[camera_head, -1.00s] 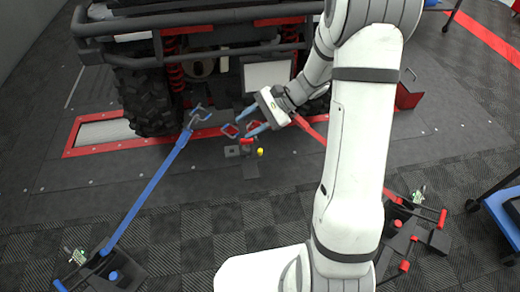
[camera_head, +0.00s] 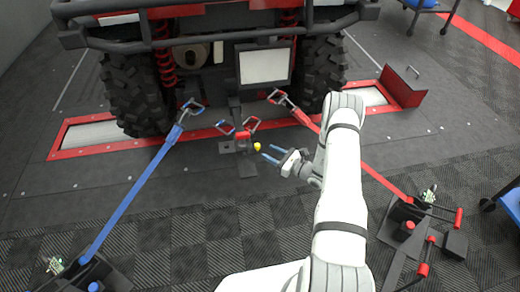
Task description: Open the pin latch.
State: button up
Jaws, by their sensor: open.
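A small latch fitting with a red part (camera_head: 242,137) stands on a dark floor bracket in front of the vehicle. A yellow knob (camera_head: 257,146) sticks out at its right side; I take these to be the pin latch and its pin, though they are small in the picture. My gripper (camera_head: 269,153) is open and empty, with its blue fingers pointing left at the yellow knob. The fingertips are just right of the knob; I cannot tell whether they touch it.
A blue strap (camera_head: 145,185) and a red strap (camera_head: 355,160) run from hooks near the vehicle to floor stands. The vehicle's front (camera_head: 225,50) rises behind. Open floor lies in front of the latch.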

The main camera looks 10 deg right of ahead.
aim_at(257, 147)
jog(key=b+x, duration=0.1)
jog(key=x, duration=0.6)
jog(key=shift+c, duration=0.5)
jog(key=shift+s, duration=0.1)
grip_shut()
